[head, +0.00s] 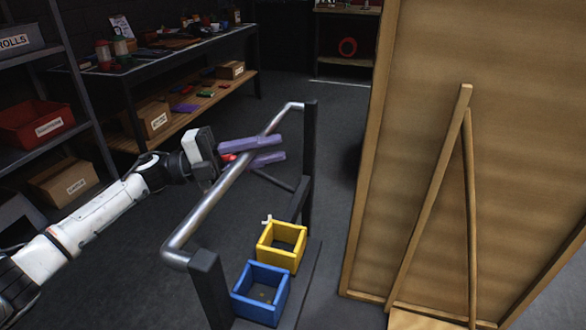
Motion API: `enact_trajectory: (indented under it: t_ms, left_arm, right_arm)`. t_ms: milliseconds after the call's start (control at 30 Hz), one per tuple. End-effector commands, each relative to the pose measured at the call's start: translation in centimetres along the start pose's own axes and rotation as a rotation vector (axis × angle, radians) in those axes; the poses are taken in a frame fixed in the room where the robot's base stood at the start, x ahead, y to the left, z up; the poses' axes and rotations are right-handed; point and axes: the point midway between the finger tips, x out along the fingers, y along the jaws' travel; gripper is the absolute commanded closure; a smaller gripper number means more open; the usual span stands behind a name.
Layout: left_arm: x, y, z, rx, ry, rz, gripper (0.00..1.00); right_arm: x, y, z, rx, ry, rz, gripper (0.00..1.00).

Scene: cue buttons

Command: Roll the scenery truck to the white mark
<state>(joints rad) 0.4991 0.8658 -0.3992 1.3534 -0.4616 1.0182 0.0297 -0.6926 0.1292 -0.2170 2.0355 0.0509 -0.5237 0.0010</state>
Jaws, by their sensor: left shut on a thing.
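The scenery truck shows by its silver push bar (207,205), which runs between dark posts, and by part of its dark deck. My left gripper (270,150), with purple fingers, reaches in from the left and is shut on the push bar in its upper half. A tall wooden scenery flat (530,130) with a diagonal brace (428,205) stands upright at the right; I cannot tell if it rests on the truck. A thin white line (343,83) on the floor at the back may be the white mark. My right gripper is not in view.
A yellow open box (281,258) and a blue open box (261,306) sit beside the bar at the bottom. A shelf rack (75,55) and a workbench (165,55) with bins line the left. Dark floor (335,120) is clear behind the truck's bar.

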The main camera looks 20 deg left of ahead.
Motion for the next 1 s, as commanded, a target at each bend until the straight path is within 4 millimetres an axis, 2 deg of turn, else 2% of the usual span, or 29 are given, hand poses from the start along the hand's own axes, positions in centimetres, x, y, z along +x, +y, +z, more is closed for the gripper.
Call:
enact_trajectory:
  t_ms: [100,300,767,800,867,1000]
  left_arm:
    - [-1.9,-0.6,1.2,0.004,-0.011,-0.007,1.00]
    - [-3.6,-1.1,1.8,0.005,-0.010,-0.009,1.00]
    - [-4.4,-1.6,2.1,0.006,-0.017,-0.012,1.00]
    - [-4.4,-1.6,2.1,0.006,-0.017,-0.012,0.75]
    - [-4.4,-1.6,2.1,0.006,-0.016,-0.011,0.65]
    - [-4.3,-1.3,1.9,0.004,-0.011,-0.008,0.63]
  right_arm:
    - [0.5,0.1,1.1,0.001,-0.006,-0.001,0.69]
    - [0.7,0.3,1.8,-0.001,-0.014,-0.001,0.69]
    - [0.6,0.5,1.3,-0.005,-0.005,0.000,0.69]
    - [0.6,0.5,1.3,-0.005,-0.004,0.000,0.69]
    - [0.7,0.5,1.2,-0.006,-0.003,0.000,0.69]
    - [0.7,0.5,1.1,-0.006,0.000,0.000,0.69]
